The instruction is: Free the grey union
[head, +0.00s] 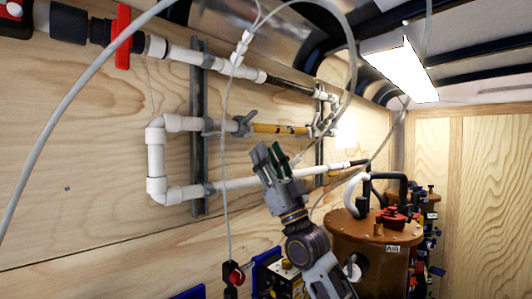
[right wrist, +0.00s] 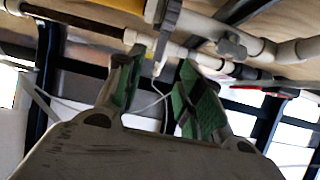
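Grey fittings sit on the white pipe loop on the plywood wall; I cannot tell for sure which is the grey union. One grey fitting with a lever (head: 243,125) joins the upper pipe to a yellow section (head: 280,128). Another grey piece (head: 209,188) is on the lower pipe at the upright strut. My right gripper (head: 268,156) points up in front of the lower pipe, below the yellow section. In the right wrist view its green-padded fingers (right wrist: 158,65) stand apart with nothing held between them. A grey fitting (right wrist: 232,46) shows beyond them. My left gripper is out of view.
A dark metal strut (head: 198,150) holds the pipes. A thin hanging cable (head: 226,130) runs down left of my right gripper. A brown tank (head: 365,235) with a red cap stands at the right. A red-handled valve (head: 123,35) is at the upper left.

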